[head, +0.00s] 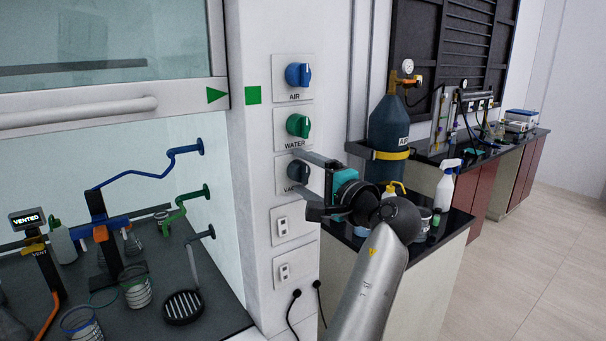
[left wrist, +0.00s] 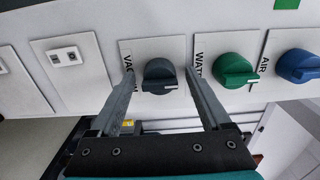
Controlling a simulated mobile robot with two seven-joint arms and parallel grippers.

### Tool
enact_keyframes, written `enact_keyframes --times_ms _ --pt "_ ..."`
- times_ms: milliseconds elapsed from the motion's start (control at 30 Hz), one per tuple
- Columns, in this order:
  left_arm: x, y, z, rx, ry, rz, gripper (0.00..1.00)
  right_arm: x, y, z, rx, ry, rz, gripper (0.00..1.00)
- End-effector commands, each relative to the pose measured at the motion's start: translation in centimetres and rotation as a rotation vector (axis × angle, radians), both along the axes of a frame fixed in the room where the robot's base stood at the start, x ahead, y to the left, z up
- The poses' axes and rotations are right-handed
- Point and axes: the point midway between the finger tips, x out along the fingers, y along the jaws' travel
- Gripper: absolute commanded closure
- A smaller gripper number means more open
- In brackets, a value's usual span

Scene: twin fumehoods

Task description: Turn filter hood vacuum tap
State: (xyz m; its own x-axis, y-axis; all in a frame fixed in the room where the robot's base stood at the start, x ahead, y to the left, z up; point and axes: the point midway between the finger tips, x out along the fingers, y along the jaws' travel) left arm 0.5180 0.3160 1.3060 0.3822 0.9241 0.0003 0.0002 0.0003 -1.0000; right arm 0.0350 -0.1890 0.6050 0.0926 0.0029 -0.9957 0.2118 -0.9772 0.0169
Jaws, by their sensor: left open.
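The vacuum tap is a dark grey knob (left wrist: 160,76) on a white plate labelled "VACUUM", with its white mark to the lower right in the left wrist view. In the head view the same tap (head: 297,172) is partly hidden behind my left gripper (head: 288,178). My left gripper is open and faces the panel, and in the left wrist view its two fingers (left wrist: 160,78) stand on either side of the knob. A gap shows beside each finger there; I cannot tell how deep the fingertips reach. My right gripper is not in view.
Above the vacuum tap are the green water knob (head: 298,125) and blue air knob (head: 298,75). Socket plates (head: 283,223) lie below. The fumehood interior (head: 225,310) is to the left. A gas cylinder (head: 389,122) and side bench (head: 455,222) stand behind my arm.

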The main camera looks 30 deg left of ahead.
Motion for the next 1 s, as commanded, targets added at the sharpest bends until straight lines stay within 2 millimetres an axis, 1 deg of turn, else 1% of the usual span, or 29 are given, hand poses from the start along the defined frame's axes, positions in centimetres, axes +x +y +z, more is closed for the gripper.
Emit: enact_keyframes --times_ms 33,67,733,767,1000 --pt "0.01 0.0 0.01 0.0 0.0 0.0 0.19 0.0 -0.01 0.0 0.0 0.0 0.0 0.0" --pt "0.01 0.0 0.0 0.0 0.0 0.0 0.22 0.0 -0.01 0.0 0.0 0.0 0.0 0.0" --pt "0.01 0.03 -0.02 0.0 0.001 0.0 0.98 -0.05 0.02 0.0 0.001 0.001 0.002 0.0" --pt "0.01 0.03 -0.02 0.0 0.001 0.0 1.0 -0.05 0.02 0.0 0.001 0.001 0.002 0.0" --pt "0.02 0.04 -0.06 -0.005 -0.012 0.0 1.0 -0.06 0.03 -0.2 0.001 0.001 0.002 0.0"
